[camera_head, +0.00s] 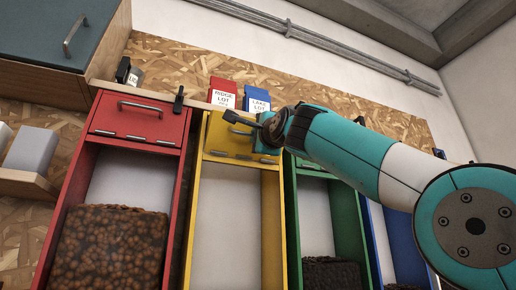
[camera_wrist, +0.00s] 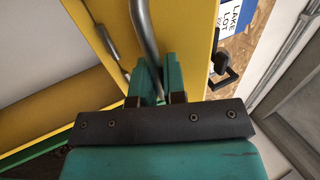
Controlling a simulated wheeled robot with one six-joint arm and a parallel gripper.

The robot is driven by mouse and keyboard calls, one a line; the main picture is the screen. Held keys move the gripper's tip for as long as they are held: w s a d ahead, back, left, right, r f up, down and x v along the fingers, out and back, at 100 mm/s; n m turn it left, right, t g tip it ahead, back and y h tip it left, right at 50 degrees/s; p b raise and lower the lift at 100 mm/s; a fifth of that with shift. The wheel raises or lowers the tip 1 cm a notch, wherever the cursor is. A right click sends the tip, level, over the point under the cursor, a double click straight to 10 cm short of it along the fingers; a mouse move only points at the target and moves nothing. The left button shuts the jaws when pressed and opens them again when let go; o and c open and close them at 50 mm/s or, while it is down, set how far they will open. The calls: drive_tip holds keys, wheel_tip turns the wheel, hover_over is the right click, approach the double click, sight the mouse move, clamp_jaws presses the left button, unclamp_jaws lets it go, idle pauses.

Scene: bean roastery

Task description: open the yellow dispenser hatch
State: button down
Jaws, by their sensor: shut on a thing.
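The yellow dispenser hatch (camera_head: 226,137) is the sloped panel at the top of the yellow dispenser (camera_head: 191,235), in the middle of the head view. It looks closed, flush with the frame. My gripper (camera_head: 263,147) is at the right part of the hatch and hides its handle there. In the wrist view the yellow hatch (camera_wrist: 185,35) fills the upper middle, with its grey bar handle (camera_wrist: 146,38). My gripper (camera_wrist: 160,75) is shut on the handle, with its lower end between the green fingers. The exact contact is partly hidden by the fingers.
A red dispenser (camera_head: 61,208) with beans stands left, green (camera_head: 292,220) and blue dispensers (camera_head: 375,232) right. A red card (camera_head: 222,92) and blue card (camera_head: 257,99) stand above. A dark cabinet (camera_head: 55,35) hangs upper left. A black clip (camera_wrist: 222,75) is close right of my fingers.

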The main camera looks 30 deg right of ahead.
drive_tip(key=shift+s+f+b, duration=0.15)
drive_tip(key=shift+f+b, duration=0.25)
drive_tip(key=shift+f, duration=0.05)
idle(0.3)
drive_tip(key=c, duration=1.2)
unclamp_jaws()
drive_tip(key=b+v, duration=0.8)
drive_tip(key=v, duration=0.9)
drive_tip(key=shift+s, duration=0.2)
